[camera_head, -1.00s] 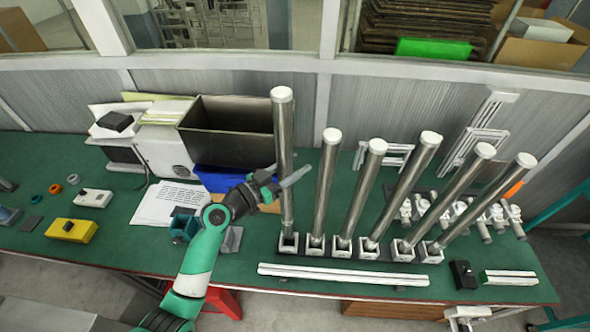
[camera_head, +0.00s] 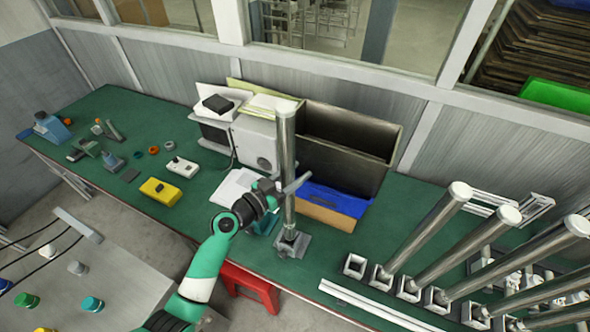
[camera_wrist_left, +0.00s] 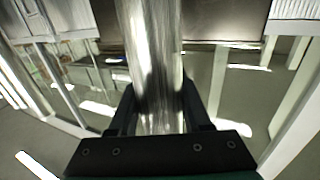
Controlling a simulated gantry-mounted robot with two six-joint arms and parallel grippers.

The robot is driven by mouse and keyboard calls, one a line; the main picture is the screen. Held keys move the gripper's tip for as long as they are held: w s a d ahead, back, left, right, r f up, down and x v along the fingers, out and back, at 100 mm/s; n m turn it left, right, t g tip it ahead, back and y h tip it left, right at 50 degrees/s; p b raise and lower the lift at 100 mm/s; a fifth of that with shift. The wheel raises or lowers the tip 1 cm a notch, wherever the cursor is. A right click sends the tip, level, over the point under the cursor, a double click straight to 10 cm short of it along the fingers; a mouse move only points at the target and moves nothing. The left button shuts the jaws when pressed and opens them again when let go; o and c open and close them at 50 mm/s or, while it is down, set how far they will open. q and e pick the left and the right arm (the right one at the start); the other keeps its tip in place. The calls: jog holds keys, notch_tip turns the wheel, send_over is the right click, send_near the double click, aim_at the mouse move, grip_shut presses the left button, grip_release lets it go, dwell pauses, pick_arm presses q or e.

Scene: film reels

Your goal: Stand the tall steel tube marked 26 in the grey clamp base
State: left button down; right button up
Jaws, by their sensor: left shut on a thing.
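My left gripper (camera_head: 279,190) is shut on a tall steel tube (camera_head: 288,150) with a white cap, gripping it below its middle. The tube stands nearly upright. In the left wrist view the shiny tube (camera_wrist_left: 150,60) runs between the two dark fingers. The tube's lower end meets the grey clamp base (camera_head: 294,248) on the green bench in the head view. I cannot tell whether it is inside the base or just above it. No number is legible on the tube. My right gripper is not in view.
A rack of square sockets at the right holds several leaning tubes (camera_head: 430,230); its leftmost socket (camera_head: 354,266) is empty. A dark bin (camera_head: 345,145) and blue tray (camera_head: 333,198) stand behind the held tube. A yellow box (camera_head: 160,191) lies left. White rails (camera_head: 370,305) lie in front.

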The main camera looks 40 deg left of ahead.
pick_arm(q)
jog(key=shift+f+b, duration=2.25)
jog(key=shift+f, duration=0.55)
jog(key=shift+b, duration=0.45)
jog(key=shift+f+b, duration=0.7)
jog(key=shift+b, duration=0.1)
jog(key=c, duration=0.6)
grip_release()
jog(key=shift+f, duration=0.1)
